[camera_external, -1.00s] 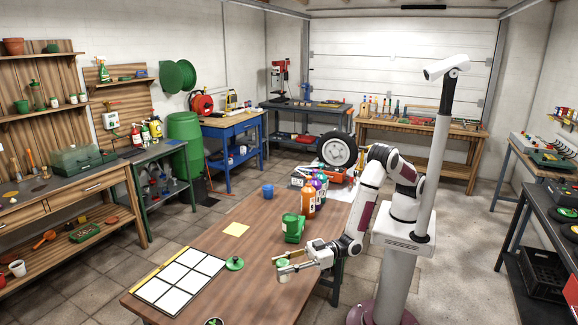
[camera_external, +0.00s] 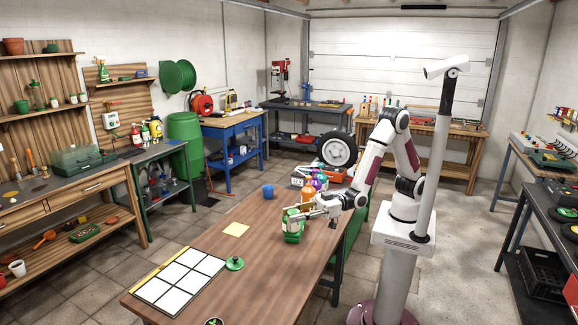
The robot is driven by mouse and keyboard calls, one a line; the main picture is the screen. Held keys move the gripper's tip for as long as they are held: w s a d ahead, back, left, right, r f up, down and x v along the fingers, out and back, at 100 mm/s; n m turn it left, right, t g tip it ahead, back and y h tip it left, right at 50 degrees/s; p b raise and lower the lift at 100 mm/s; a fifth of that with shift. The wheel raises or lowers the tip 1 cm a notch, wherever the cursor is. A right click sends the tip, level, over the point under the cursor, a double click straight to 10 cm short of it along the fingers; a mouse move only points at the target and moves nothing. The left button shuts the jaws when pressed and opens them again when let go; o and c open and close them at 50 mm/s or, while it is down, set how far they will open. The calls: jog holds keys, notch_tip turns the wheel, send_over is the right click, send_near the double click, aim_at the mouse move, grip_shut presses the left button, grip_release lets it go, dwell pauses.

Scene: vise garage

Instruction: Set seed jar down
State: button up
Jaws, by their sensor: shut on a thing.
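My gripper (camera_external: 297,214) is raised over the wooden table, just above and beside the green container (camera_external: 292,237). It is shut on the seed jar (camera_external: 292,214), a small pale jar that shows only in part between the fingers and blends with the green container behind or below it. I cannot tell whether the jar touches the container. A round green lid-like piece with a knob (camera_external: 235,263) lies on the table, left of and nearer than the gripper.
The table (camera_external: 262,290) has bare wood at its near right. A white gridded board (camera_external: 180,278) lies at the left, with a yellow note (camera_external: 236,229) beyond it. An orange bottle (camera_external: 307,197) and other bottles stand behind the gripper. A blue mug (camera_external: 268,191) stands at the far edge.

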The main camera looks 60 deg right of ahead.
jog(key=d+r+m+t+h, duration=0.2)
jog(key=d+r, duration=1.9)
jog(key=d, duration=0.2)
jog(key=shift+w, duration=0.3)
jog(key=shift+s, duration=0.1)
jog(key=w+d+m+t+h, duration=0.1)
jog(key=w+d+h, duration=0.3)
jog(key=d, duration=0.6)
jog(key=w+d+m+t+h, duration=0.2)
jog(key=w+d+m+h, duration=0.2)
jog(key=d, duration=0.7)
jog(key=w+d+m+t+h, duration=0.1)
jog(key=w+d+m+h, duration=0.2)
jog(key=d, duration=0.8)
jog(key=shift+w+d+t+h, duration=0.2)
jog(key=shift+w+t+h, duration=0.1)
jog(key=shift+w+h, duration=0.2)
jog(key=shift+a+r, duration=0.1)
